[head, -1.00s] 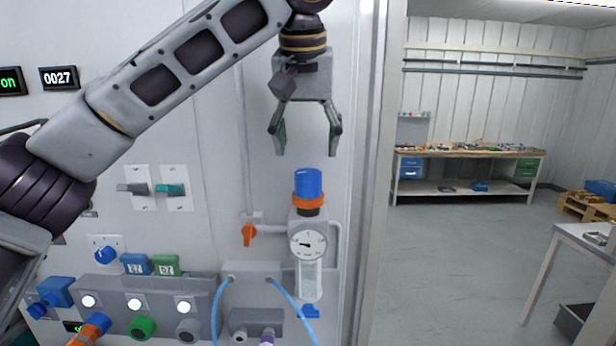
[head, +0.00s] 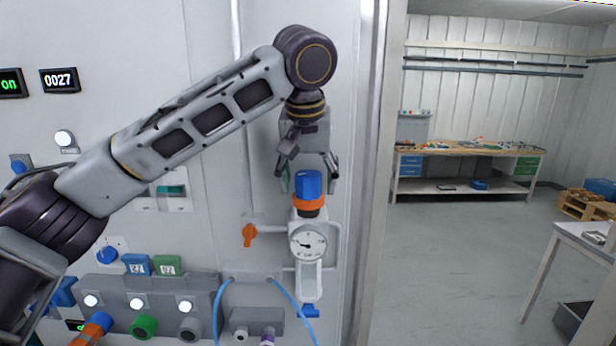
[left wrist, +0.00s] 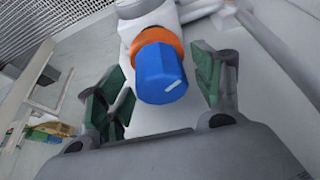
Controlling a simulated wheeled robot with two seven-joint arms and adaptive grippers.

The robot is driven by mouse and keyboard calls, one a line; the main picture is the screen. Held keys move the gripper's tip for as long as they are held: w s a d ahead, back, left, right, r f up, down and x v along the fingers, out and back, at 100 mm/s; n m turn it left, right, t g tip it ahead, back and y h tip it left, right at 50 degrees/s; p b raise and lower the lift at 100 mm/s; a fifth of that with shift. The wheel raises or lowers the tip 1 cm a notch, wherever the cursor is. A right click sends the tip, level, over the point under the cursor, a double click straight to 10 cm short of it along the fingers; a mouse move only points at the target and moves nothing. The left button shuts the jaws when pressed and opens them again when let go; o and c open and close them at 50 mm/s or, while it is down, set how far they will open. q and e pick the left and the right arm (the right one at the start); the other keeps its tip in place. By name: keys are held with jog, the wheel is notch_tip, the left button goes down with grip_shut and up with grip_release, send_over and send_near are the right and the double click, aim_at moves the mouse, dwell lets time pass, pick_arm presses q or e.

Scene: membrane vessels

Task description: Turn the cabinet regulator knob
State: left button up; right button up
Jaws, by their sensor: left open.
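The blue regulator knob (head: 308,184) sits on an orange collar (head: 309,205) above the round dial gauge (head: 307,243) on the cabinet wall. My left gripper (head: 309,184) is open, its fingers pointing down at the height of the knob. In the head view the knob shows in front of the gap between the fingers. In the left wrist view the knob (left wrist: 161,73) has a white mark and lies between the green finger pads (left wrist: 160,90), with gaps on both sides. No contact shows. My right gripper is not in view.
An orange valve lever (head: 249,235) is left of the gauge on a pipe. Blue hoses (head: 294,312) hang below. A panel with several buttons (head: 137,304) is at lower left. The cabinet edge (head: 378,180) is close on the right; open floor lies beyond.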

pick_arm(q)
jog(key=c, duration=1)
jog(key=shift+a+m+g+h, duration=0.1)
jog(key=shift+m+g+h, duration=0.45)
jog(key=shift+m, duration=1.65)
jog(key=shift+t+h, duration=0.25)
jog(key=o, duration=1)
jog(key=shift+r, duration=0.1)
